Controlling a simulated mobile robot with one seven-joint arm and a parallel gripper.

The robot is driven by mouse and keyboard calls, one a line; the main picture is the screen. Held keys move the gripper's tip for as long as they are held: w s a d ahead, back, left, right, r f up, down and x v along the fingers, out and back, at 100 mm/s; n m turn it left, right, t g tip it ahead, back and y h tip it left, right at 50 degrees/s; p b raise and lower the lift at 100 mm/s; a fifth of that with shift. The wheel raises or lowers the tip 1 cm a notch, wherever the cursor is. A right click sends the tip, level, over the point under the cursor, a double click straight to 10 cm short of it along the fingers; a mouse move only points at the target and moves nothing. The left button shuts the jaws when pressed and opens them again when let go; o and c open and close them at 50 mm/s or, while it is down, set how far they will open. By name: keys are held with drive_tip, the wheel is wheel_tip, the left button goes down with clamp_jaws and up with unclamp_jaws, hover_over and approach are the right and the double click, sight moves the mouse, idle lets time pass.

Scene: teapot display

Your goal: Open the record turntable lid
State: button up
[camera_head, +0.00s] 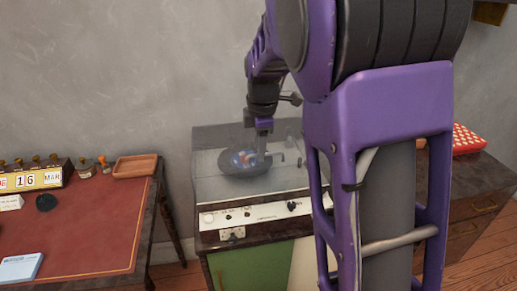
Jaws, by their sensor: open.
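The record turntable (215,215) stands on a cabinet in the middle of the view, with a pale control strip of dark knobs along its front. Its clear, greyish lid (213,160) shows around and above the dark record (233,168), which has a coloured label. I cannot tell the lid's exact angle. My gripper (263,148) is open and points down over the turntable, in front of the record and lid from this view. The fingertips are small and blurred, and contact with the lid is unclear. My purple arm hides the turntable's right side.
A red-topped desk (85,230) stands at the left with a calendar block (38,180), a wooden tray (135,167) and a blue pad (20,268). A red dotted item (467,139) lies on a dark dresser (478,175) at the right. A grey wall is close behind.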

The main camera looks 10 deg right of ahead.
drive_tip(key=shift+f, duration=0.3)
clamp_jaws()
idle(1.3)
